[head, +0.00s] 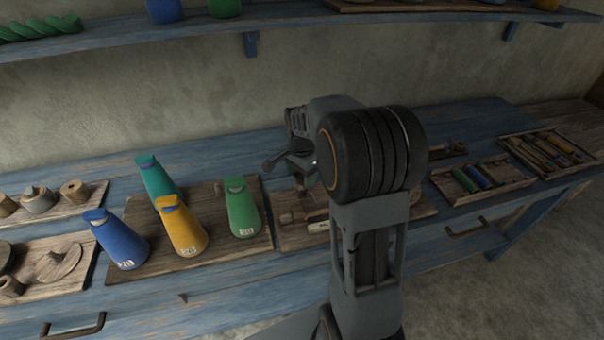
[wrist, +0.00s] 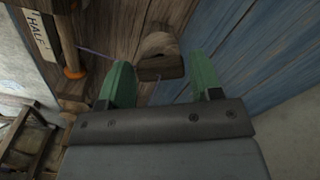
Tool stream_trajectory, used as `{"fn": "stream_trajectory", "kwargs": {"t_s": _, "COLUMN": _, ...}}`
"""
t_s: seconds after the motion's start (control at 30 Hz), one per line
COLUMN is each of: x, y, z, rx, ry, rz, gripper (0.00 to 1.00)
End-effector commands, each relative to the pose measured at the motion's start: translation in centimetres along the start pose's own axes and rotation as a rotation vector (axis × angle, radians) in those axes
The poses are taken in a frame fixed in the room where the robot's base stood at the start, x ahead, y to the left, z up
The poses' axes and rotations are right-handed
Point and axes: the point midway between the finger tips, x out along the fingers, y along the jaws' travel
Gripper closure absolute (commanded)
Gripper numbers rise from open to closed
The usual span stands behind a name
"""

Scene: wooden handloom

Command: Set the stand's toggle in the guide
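In the wrist view, a small wooden piece with a rounded top and a flat, block-like front (wrist: 160,68) lies between and just beyond my fingertips. I cannot tell whether it is the toggle or the guide. My gripper (wrist: 162,82) has its two green fingers spread wide, with a clear gap between them. A thin cord (wrist: 95,52) runs from the left toward the left finger, which hides part of it. A wooden bar with an orange band (wrist: 75,72) stands at the left beside a "HALF" label (wrist: 38,32). In the head view my arm hides most of this spot.
In the head view, blue, teal, yellow and green cones (head: 182,228) stand on a board left of my arm. Trays with coloured sticks (head: 555,150) lie to the right. A shelf (head: 290,22) runs above. Blue planks (wrist: 245,50) beside the wooden piece look bare.

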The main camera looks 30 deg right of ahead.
Motion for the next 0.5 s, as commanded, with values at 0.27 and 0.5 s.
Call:
{"fn": "stream_trajectory", "kwargs": {"t_s": 0.27, "x": -0.01, "y": 0.0, "z": 0.0, "rx": 0.0, "ry": 0.0, "rz": 0.0, "gripper": 0.23}}
{"fn": "stream_trajectory", "kwargs": {"t_s": 0.5, "x": -0.61, "y": -0.02, "z": -0.02, "rx": 0.0, "ry": 0.001, "rz": -0.001, "gripper": 0.23}}
